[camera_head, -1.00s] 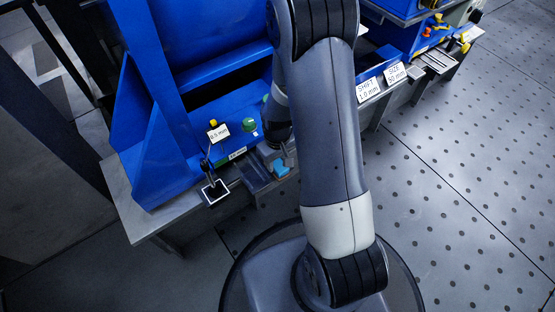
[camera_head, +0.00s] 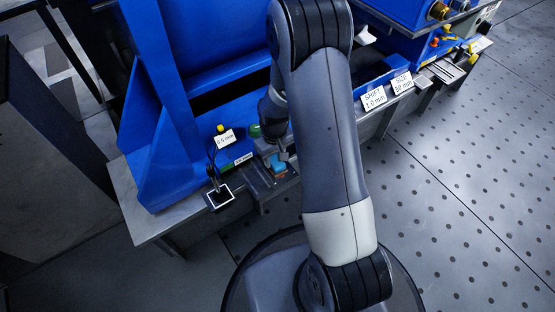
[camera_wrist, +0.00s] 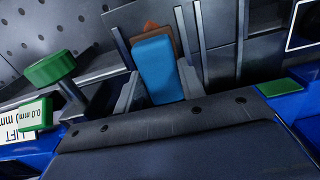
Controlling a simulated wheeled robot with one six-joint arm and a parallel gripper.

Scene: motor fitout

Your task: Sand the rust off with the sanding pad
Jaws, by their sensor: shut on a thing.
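The sanding pad is a light blue block (camera_wrist: 158,68) in the wrist view, between the two grey fingers of my gripper (camera_wrist: 158,88). My gripper is shut on it. A brown-orange patch, rust-coloured (camera_wrist: 151,28), shows just beyond and beside the pad's far end; the pad hides part of it, and I cannot tell whether they touch. In the head view the blue pad (camera_head: 279,172) sits low at the metal fixture at the bench's front edge, with my gripper (camera_head: 281,160) over it and my arm hiding part of the area.
A green knob (camera_wrist: 50,68) stands close to the fingers in the wrist view. A small stand with a dark square plate (camera_head: 219,196) is left of the pad. Blue bench walls (camera_head: 165,150) rise behind. Label cards (camera_head: 374,98) line the edge at right; perforated floor is open there.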

